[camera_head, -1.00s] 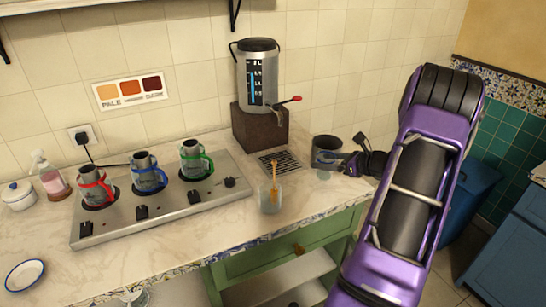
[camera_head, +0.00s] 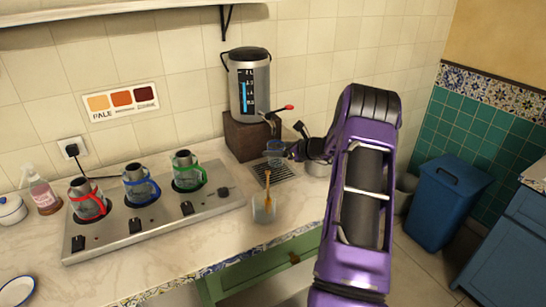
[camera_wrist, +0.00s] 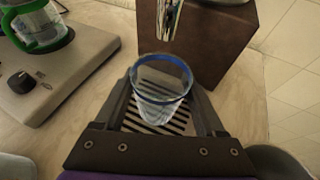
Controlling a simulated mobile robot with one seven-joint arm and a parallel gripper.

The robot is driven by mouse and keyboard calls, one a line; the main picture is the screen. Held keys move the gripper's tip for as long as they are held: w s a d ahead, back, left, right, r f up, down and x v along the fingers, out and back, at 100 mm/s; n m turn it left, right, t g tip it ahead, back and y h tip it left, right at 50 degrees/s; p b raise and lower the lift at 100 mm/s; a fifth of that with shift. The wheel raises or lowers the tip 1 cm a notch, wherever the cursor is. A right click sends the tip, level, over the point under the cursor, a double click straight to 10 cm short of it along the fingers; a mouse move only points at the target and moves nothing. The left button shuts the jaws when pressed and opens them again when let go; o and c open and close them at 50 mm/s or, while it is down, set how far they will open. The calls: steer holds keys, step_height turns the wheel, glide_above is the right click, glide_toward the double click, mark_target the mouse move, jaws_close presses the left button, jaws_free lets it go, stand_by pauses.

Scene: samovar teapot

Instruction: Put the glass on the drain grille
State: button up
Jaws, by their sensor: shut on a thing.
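My gripper (camera_head: 287,152) is shut on a clear glass (camera_head: 274,150) with a blue rim. In the wrist view the glass (camera_wrist: 160,90) is upright between the two fingers (camera_wrist: 162,108). The drain grille (camera_head: 272,176), a dark slatted plate, lies in the counter in front of the urn's brown block. In the wrist view the grille's slats (camera_wrist: 136,121) show below and through the glass. The glass appears above the grille; whether it touches it I cannot tell.
The urn (camera_head: 249,85) stands on a brown block (camera_head: 243,137), its tap above the grille. A jar with a wooden spoon (camera_head: 264,207) stands in front of the grille. A hob (camera_head: 150,222) with several mugs lies left.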

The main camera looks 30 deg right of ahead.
steer(key=shift+w+a, duration=0.2)
steer(key=shift+w, duration=0.25)
steer(key=shift+w+f, duration=0.2)
steer(key=shift+f, duration=1.5)
steer(key=shift+f, duration=0.2)
steer(key=o, duration=1.4)
steer(key=shift+r, duration=0.1)
